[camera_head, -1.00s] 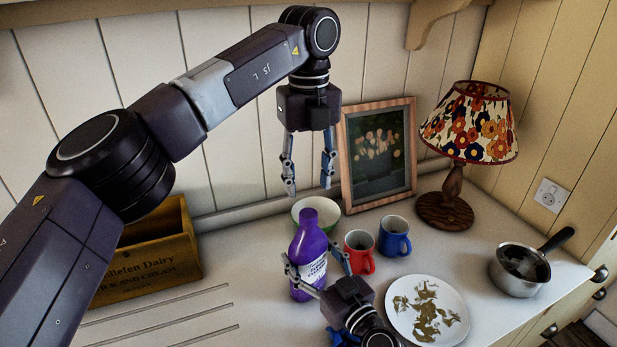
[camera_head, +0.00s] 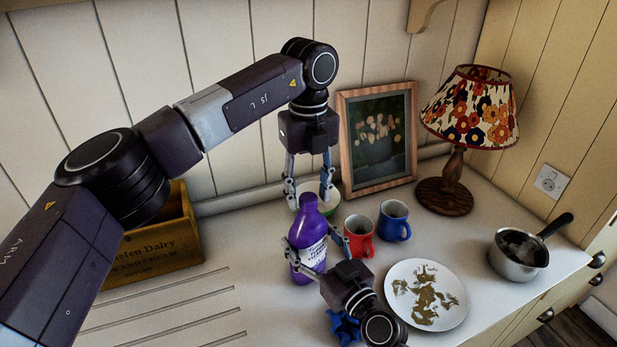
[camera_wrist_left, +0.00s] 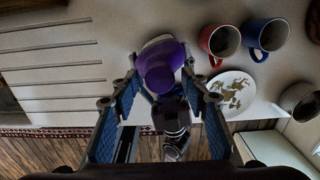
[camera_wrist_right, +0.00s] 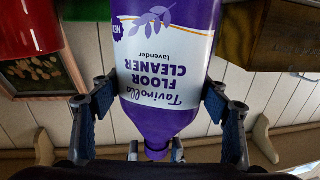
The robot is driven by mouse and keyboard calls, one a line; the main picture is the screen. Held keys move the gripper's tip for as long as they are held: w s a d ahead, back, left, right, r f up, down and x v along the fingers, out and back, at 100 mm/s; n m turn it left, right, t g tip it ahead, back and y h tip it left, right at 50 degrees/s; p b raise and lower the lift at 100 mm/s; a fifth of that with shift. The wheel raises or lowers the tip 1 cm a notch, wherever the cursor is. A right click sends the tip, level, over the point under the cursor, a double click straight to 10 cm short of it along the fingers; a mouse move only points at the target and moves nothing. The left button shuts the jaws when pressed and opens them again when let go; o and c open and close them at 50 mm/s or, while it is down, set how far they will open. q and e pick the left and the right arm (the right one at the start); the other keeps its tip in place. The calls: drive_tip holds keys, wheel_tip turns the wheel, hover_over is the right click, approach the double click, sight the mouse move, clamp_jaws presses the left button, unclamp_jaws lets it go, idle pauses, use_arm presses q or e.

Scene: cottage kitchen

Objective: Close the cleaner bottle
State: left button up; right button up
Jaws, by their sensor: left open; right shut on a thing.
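The cleaner bottle (camera_head: 312,250) is purple with a white label and stands upright on the counter. My right gripper (camera_head: 306,235) is shut on its body; the right wrist view shows one finger on each side of the labelled bottle (camera_wrist_right: 165,60). My left gripper (camera_head: 308,199) points down from above, open, with its fingertips apart on either side of the bottle's narrow purple top. In the left wrist view the round purple top (camera_wrist_left: 160,70) lies between the open fingers. I cannot tell whether its cap is open or shut.
A red mug (camera_head: 359,238) and a blue mug (camera_head: 394,222) stand close right of the bottle. A plate (camera_head: 411,312) with scraps, a saucepan (camera_head: 517,256), a lamp (camera_head: 470,115) and a picture (camera_head: 377,140) stand further around. A wooden crate (camera_head: 155,250) is left.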

use_arm(q)
drive_tip(key=shift+f, duration=0.35)
drive_tip(key=shift+c, duration=0.6)
clamp_jaws()
drive_tip(key=m, duration=2.1)
drive_tip(key=shift+o, duration=0.9)
unclamp_jaws()
